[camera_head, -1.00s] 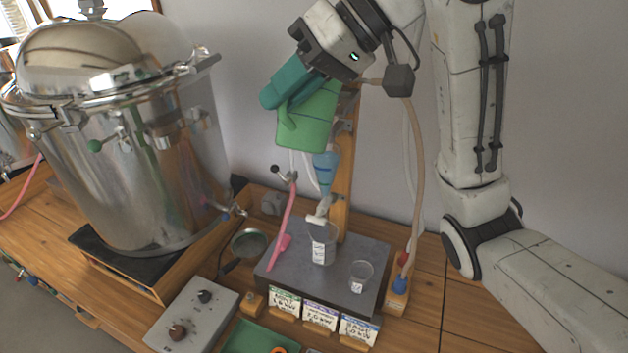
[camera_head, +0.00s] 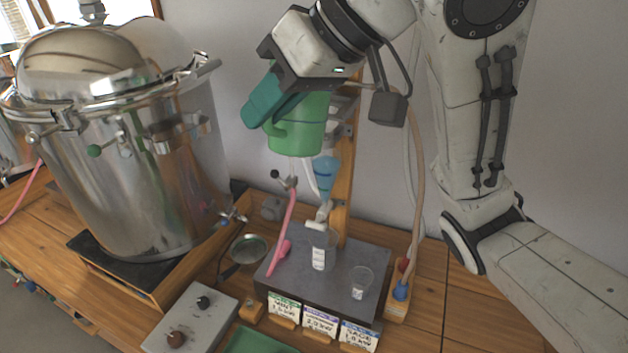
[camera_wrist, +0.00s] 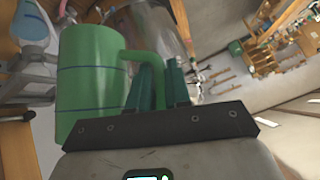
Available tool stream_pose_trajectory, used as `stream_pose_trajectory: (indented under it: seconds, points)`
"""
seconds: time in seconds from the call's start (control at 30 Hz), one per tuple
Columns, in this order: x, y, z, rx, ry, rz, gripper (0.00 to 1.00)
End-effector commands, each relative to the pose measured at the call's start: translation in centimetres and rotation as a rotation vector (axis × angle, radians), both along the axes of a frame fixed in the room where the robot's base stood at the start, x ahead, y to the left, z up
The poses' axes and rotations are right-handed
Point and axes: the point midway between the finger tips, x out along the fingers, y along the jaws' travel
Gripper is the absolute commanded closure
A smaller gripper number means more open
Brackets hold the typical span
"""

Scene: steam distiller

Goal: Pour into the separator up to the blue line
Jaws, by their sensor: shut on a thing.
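My gripper (camera_head: 262,110) has teal fingers and is shut on the handle of a green jug (camera_head: 298,132). I hold the jug in the air, close to upright, above and to the left of the separator. In the wrist view the jug (camera_wrist: 90,85) stands left of the fingers and shows dark lines around its wall. The separator (camera_head: 325,175) is a blue tapering vessel on a wooden stand, with a white outlet below. A pale blue round shape (camera_wrist: 28,27) at the wrist view's upper left may be the separator. The blue line and the liquid level are too small to tell.
A large steel still (camera_head: 130,150) fills the left. A labelled beaker (camera_head: 320,252) stands under the outlet on a grey block (camera_head: 340,285), and a smaller cup (camera_head: 361,281) is to its right. A pink tube (camera_head: 284,235) and a beige hose (camera_head: 419,180) hang nearby.

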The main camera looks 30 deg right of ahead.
Motion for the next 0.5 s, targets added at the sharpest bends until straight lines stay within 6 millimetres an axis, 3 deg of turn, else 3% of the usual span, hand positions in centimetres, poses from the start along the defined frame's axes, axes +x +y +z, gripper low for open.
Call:
stream_pose_trajectory:
  seconds: [0.5]
  points:
    - [-2.6, 3.5, 1.1, -0.214, -0.157, 0.001, 1.0]
